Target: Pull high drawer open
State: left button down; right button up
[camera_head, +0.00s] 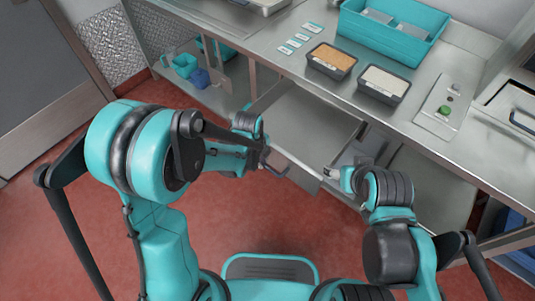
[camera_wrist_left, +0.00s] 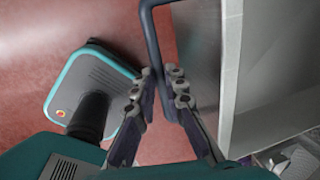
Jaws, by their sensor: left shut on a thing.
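The high drawer (camera_head: 305,118) is a wide metal drawer pulled well out from under the steel counter, and its bare inside shows. Its front panel also shows in the left wrist view (camera_wrist_left: 200,45). The dark bar handle (camera_wrist_left: 150,38) runs down between the fingers of my left gripper (camera_wrist_left: 160,95). The left gripper is shut on the handle. In the head view my left gripper (camera_head: 266,156) is at the drawer's front, partly hidden by my arm. My right gripper (camera_head: 332,173) is close to the drawer's front right corner; its fingers are too small to read.
On the counter (camera_head: 300,75) stand two black trays, one with brown contents (camera_head: 332,58) and one with pale contents (camera_head: 384,82). A teal bin (camera_head: 392,30) is behind them. A green button (camera_head: 444,110) is at right. Teal containers (camera_head: 184,65) sit on the lower shelf.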

pick_arm(q)
jog(key=shift+s+a, duration=0.15)
jog(key=shift+s, duration=0.05)
jog(key=c, duration=1.6)
grip_release()
jog(key=shift+o, duration=0.2)
notch_tip(320, 180, up, 12)
jog(key=s+a, duration=0.1)
jog(key=shift+s, duration=0.35)
jog(key=shift+a+f, duration=0.1)
